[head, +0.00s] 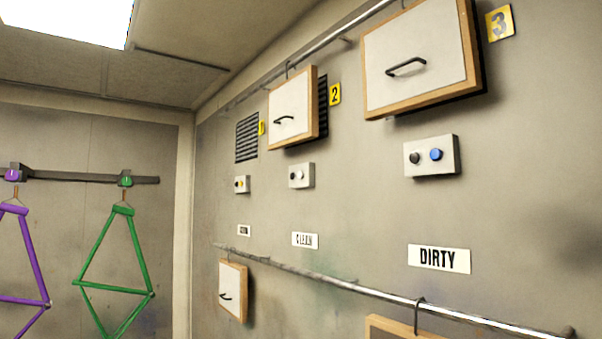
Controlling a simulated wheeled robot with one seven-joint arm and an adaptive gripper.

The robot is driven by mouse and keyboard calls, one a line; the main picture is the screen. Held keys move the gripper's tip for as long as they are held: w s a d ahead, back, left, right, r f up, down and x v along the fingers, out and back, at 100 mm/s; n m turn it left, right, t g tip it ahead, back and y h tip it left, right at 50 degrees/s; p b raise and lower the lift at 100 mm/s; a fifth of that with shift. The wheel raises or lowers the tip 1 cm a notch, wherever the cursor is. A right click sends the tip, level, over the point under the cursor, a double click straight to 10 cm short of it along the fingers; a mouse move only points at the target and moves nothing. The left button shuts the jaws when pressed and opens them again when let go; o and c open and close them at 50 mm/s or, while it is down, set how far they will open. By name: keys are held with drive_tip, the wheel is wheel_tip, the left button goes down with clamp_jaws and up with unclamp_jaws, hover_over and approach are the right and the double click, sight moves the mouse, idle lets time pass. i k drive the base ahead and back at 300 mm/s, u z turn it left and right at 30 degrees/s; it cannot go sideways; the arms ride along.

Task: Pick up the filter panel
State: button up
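Several filter panels with wooden frames, pale faces and dark handles hang along the right wall in the head view. The largest panel (431,50) hangs at the upper right beside the yellow number 3 tag. Another panel (291,117) hangs by a hook from the upper rail, partly over a dark louvred vent near tag 2. A smaller panel (236,296) hangs from the lower rail at the left. The top edge of one more panel (392,327) shows at the bottom, cut off by the frame. Which panel is meant cannot be told. My gripper is not in view.
An upper rail (335,36) and a lower rail (440,305) run along the wall. An uncovered vent (247,137) and a button box (431,156) sit between them. A DIRTY label (439,258) is above the lower rail. A green bike frame (118,285) hangs at left.

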sight(292, 114)
drive_tip(key=u, duration=1.65)
drive_tip(key=i, duration=2.8)
drive_tip(key=z, duration=2)
